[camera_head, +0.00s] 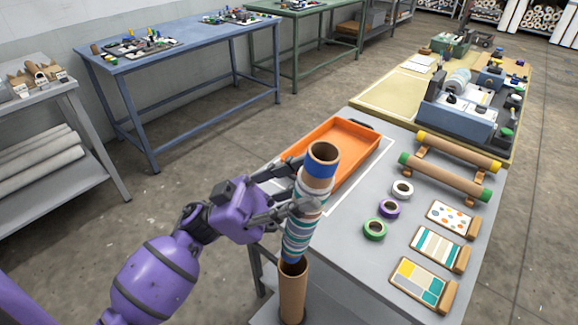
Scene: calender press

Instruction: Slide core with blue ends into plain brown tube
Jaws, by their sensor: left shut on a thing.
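The core with blue ends (308,205) is a brown cardboard core wrapped in white, teal and grey stripes, with a blue band near each end. It stands nearly upright, leaning slightly to the right at the top. My left gripper (304,188) is shut on its upper part. The plain brown tube (292,294) stands upright below it, with its dark open mouth at the core's lower blue end. The lower end seems to be at or just inside the mouth; how deep, I cannot tell. My right gripper is out of view.
An orange tray (340,150) lies behind the core on the grey table (400,200). To the right are green-ended (442,178) and yellow-ended (458,152) rolls on cradles, white, purple and green tape rings (375,229), and pattern sample boards (420,283).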

